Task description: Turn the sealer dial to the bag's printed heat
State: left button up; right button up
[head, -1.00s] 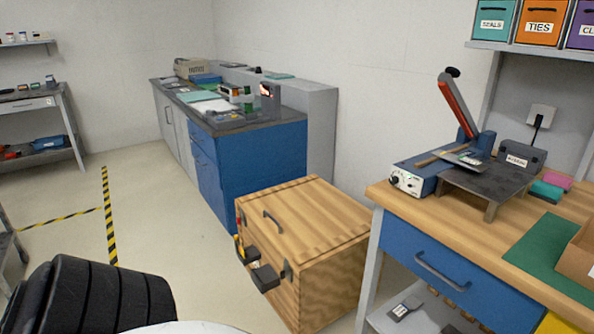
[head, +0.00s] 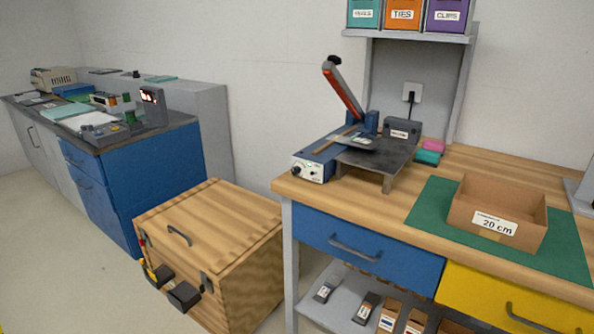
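The heat sealer (head: 318,167) stands on the wooden workbench at the middle right, its long red-and-dark lever arm (head: 343,90) raised. Its pale front panel carries a dark dial (head: 298,163) and a smaller knob; the dial's markings are too small to read. A small grey bag-like piece (head: 351,142) with a label lies across the sealer by the dark stand; its print cannot be read.
A cardboard box (head: 527,233) marked "20 cm" sits on a green mat (head: 428,207). A wooden chest (head: 240,221) stands on the floor left of the workbench (head: 318,199). A blue cabinet (head: 177,170) is farther left. Bins labelled "TIES" (head: 402,15) and "CLIPS" (head: 449,16) are on the shelf above.

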aim_at(296, 170)
jog(key=u, duration=0.05)
jog(key=i, duration=1.45)
jog(key=z, duration=2.35)
jog(key=k, duration=1.4)
jog(key=u, duration=1.7)
jog(key=i, duration=0.2)
jog(key=u, duration=0.05)
